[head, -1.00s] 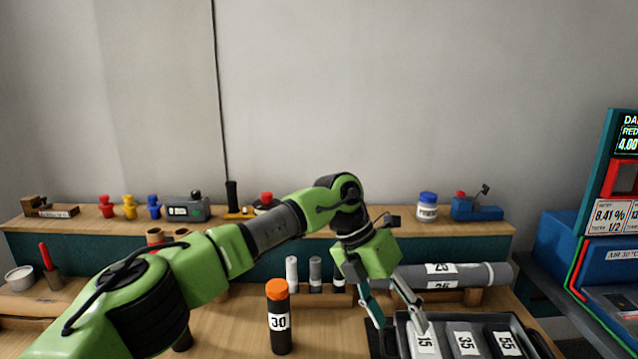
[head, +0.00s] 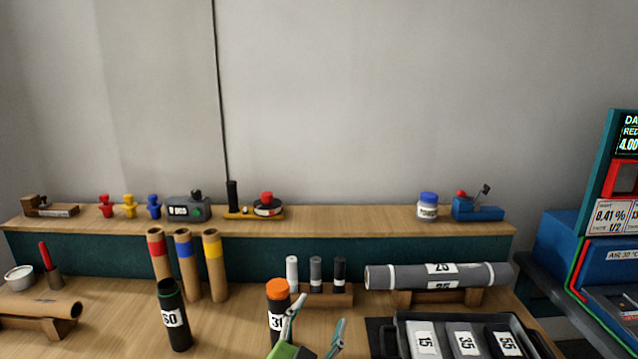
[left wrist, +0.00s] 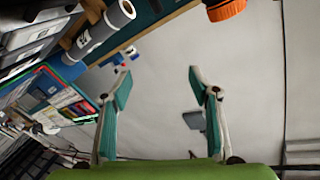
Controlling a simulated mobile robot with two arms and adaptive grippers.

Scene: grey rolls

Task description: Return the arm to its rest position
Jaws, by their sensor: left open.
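My left gripper (head: 315,335) is low at the bottom centre of the head view, its fingers apart and nothing between them. It also shows in the left wrist view (left wrist: 155,90), open and empty, with teal pads. One finger overlaps the front of a black canister with an orange cap (head: 277,300), marked 31; I cannot tell whether they touch. The orange cap also shows at the top of the left wrist view (left wrist: 226,9). The rest of my left arm is out of the head view. My right gripper is not in view.
A black tube marked 30 (head: 174,318) stands left of the canister. A grey roll (head: 385,279) lies on a wooden cradle at right. A dark tray (head: 397,325) holds blocks marked 15, 35 and 55. Three cardboard tubes (head: 190,270) stand behind.

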